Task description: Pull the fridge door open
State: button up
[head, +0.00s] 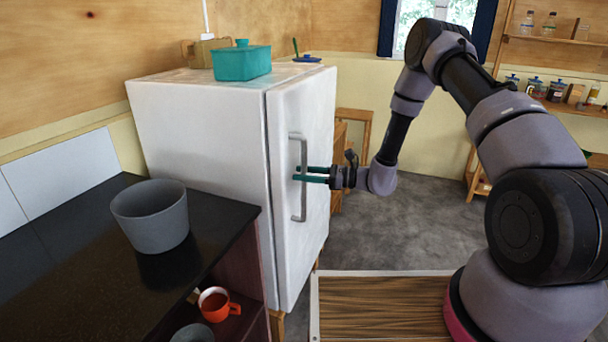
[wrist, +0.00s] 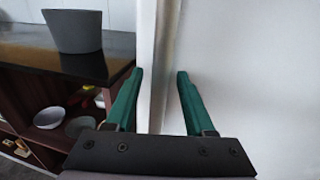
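The white fridge (head: 200,125) stands against the left wall. Its door (head: 285,235) looks shut, with a dark seam along its left edge. A grey vertical bar handle (head: 304,205) is on the door. My gripper (head: 297,174) is at the handle's middle height, with its teal fingers reaching to the bar. In the wrist view, my gripper (wrist: 160,74) has its fingers spread, with a pale vertical strip between them. I cannot tell whether a fingertip touches the handle. The door's white face (wrist: 260,80) fills the right side there.
A teal container (head: 242,64) sits on the fridge top. A dark counter (head: 60,255) with a grey pot (head: 150,218) stands left of the fridge. An orange mug (head: 216,304) is on the shelf below. Grey floor (head: 410,225) lies open to the right of the door.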

grip_shut()
dwell(1.3)
